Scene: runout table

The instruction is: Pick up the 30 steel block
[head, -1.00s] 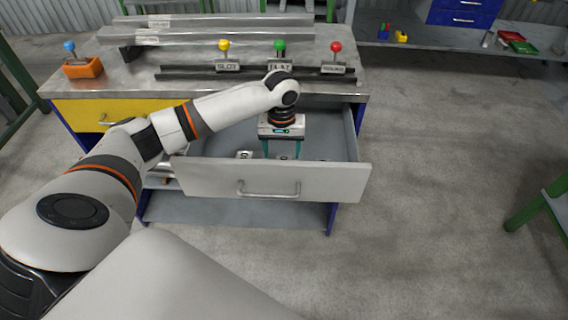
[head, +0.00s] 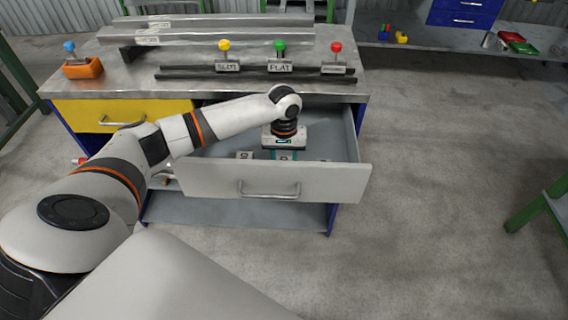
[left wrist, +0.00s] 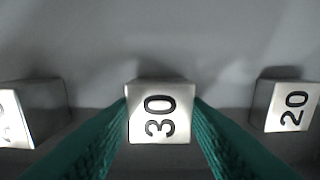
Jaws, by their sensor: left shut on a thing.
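The 30 steel block (left wrist: 160,122) stands in the middle of the left wrist view, its marked face toward the camera. The two green fingers of my left gripper (left wrist: 160,108) are on either side of it, shut on it. In the head view my left gripper (head: 284,155) reaches down into the open drawer (head: 272,182), and the drawer front hides part of the fingers and the block. The block appears to be at the drawer floor; I cannot tell any gap below it. My right gripper is not in view.
The 20 block (left wrist: 290,107) stands to the right and another block (left wrist: 30,112) to the left, both apart from the fingers. The drawer walls surround the gripper. Above is the bench top (head: 130,72) with rails and coloured-knob markers (head: 279,60).

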